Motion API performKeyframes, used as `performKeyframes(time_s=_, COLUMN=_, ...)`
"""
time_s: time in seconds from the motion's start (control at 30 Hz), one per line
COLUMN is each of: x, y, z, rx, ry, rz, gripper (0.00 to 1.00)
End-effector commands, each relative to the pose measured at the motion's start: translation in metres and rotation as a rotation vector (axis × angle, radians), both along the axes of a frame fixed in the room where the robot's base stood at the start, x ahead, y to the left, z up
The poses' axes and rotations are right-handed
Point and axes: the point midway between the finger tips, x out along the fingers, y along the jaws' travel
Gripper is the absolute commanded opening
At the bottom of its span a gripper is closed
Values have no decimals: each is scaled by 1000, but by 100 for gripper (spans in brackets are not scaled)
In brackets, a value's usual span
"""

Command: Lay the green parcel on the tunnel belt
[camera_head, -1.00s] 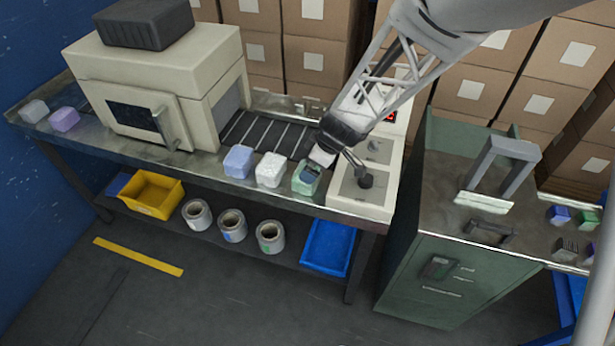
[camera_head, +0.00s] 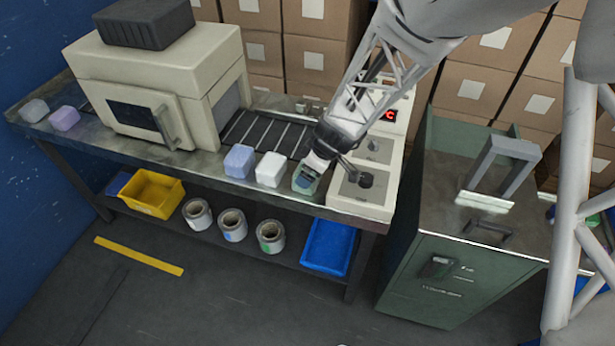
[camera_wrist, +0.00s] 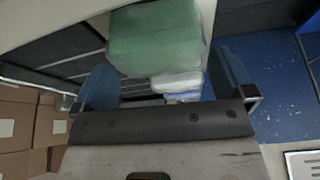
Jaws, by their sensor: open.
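The green parcel (camera_head: 312,188) stands at the table's front edge, at the right end of a row with a white parcel and a blue one. My gripper (camera_head: 306,179) is over it from above and partly hides it in the head view. In the wrist view the green parcel (camera_wrist: 155,38) shows large, between and beyond the two blue fingers of my open gripper (camera_wrist: 165,80). I cannot tell whether either finger touches it. The tunnel belt (camera_head: 266,134), dark with light crossbars, runs behind the row into the beige tunnel machine (camera_head: 155,80); its visible stretch is bare.
The white parcel (camera_head: 271,170) stands close left of the green one, then the blue parcel (camera_head: 239,161). A control panel (camera_head: 362,188) with a knob is close on the right. Two parcels (camera_head: 65,118) lie beyond the tunnel at left. A green cabinet (camera_head: 435,270) stands right.

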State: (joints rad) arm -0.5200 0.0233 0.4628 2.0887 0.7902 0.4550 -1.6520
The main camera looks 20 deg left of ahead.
Motion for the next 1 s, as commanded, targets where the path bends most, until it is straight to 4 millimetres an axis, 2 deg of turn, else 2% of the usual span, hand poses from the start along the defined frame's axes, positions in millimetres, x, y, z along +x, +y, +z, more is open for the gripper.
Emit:
performKeyframes(time_s=0.5, x=4, y=17, z=-38, rx=0, ry=0, rz=0, gripper=100)
performKeyframes(time_s=1.0, x=4, y=18, z=-42, rx=0, ry=-1, rz=0, gripper=100)
